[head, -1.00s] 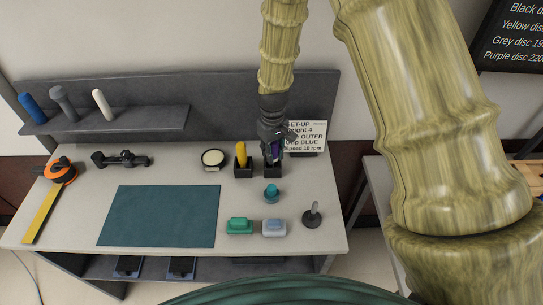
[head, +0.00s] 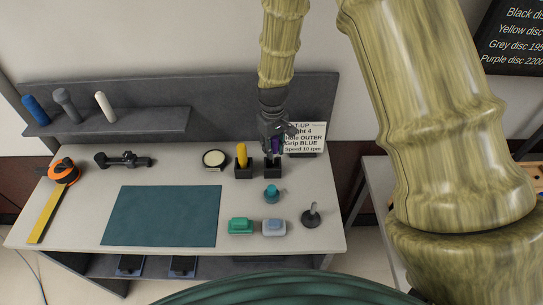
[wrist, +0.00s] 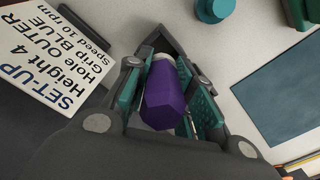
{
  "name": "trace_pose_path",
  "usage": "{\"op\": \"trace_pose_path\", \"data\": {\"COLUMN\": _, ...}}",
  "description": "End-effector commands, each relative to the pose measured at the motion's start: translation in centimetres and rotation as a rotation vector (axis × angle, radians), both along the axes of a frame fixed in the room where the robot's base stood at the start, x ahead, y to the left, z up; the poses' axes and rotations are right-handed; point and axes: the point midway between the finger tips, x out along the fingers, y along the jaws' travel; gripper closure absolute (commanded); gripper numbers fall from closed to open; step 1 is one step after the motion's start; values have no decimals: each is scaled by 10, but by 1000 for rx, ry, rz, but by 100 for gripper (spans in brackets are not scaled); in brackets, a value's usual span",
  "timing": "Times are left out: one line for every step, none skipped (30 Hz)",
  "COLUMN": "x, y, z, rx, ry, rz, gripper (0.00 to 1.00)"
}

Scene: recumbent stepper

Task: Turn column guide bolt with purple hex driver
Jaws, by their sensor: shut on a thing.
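The purple hex driver (head: 276,145) is in my gripper (head: 273,142), above the right one of two small black holders (head: 272,171) at the back of the table. In the wrist view the purple handle (wrist: 166,97) sits between the teal finger pads of my gripper (wrist: 165,90), which is shut on it. The driver's lower end is hidden, so I cannot tell whether it is clear of the holder. I cannot make out a column guide bolt in either view.
A yellow-handled tool (head: 241,154) stands in the left holder (head: 243,172) close by. A set-up sign (head: 308,138) stands just right of my gripper. A teal knob (head: 272,193) and a dark mat (head: 162,215) lie nearer. A grey backboard (head: 215,100) rises behind.

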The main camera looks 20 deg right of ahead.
Motion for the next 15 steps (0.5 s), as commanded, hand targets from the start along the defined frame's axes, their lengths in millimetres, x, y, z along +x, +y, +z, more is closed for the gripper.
{"op": "trace_pose_path", "data": {"x": 0, "y": 0, "z": 3, "rx": 0, "ry": 0, "rz": 0, "gripper": 100}}
{"op": "trace_pose_path", "data": {"x": 0, "y": 0, "z": 4, "rx": 0, "ry": 0, "rz": 0, "gripper": 100}}
{"op": "trace_pose_path", "data": {"x": 0, "y": 0, "z": 5, "rx": 0, "ry": 0, "rz": 0, "gripper": 100}}
{"op": "trace_pose_path", "data": {"x": 0, "y": 0, "z": 6, "rx": 0, "ry": 0, "rz": 0, "gripper": 100}}
{"op": "trace_pose_path", "data": {"x": 0, "y": 0, "z": 7, "rx": 0, "ry": 0, "rz": 0, "gripper": 100}}
{"op": "trace_pose_path", "data": {"x": 0, "y": 0, "z": 8, "rx": 0, "ry": 0, "rz": 0, "gripper": 100}}
{"op": "trace_pose_path", "data": {"x": 0, "y": 0, "z": 9, "rx": 0, "ry": 0, "rz": 0, "gripper": 100}}
{"op": "trace_pose_path", "data": {"x": 0, "y": 0, "z": 10, "rx": 0, "ry": 0, "rz": 0, "gripper": 100}}
{"op": "trace_pose_path", "data": {"x": 0, "y": 0, "z": 11, "rx": 0, "ry": 0, "rz": 0, "gripper": 100}}
{"op": "trace_pose_path", "data": {"x": 0, "y": 0, "z": 12, "rx": 0, "ry": 0, "rz": 0, "gripper": 100}}
{"op": "trace_pose_path", "data": {"x": 0, "y": 0, "z": 13, "rx": 0, "ry": 0, "rz": 0, "gripper": 100}}
{"op": "trace_pose_path", "data": {"x": 0, "y": 0, "z": 14, "rx": 0, "ry": 0, "rz": 0, "gripper": 100}}
{"op": "trace_pose_path", "data": {"x": 0, "y": 0, "z": 15, "rx": 0, "ry": 0, "rz": 0, "gripper": 100}}
{"op": "trace_pose_path", "data": {"x": 0, "y": 0, "z": 16, "rx": 0, "ry": 0, "rz": 0, "gripper": 100}}
{"op": "trace_pose_path", "data": {"x": 0, "y": 0, "z": 17, "rx": 0, "ry": 0, "rz": 0, "gripper": 100}}
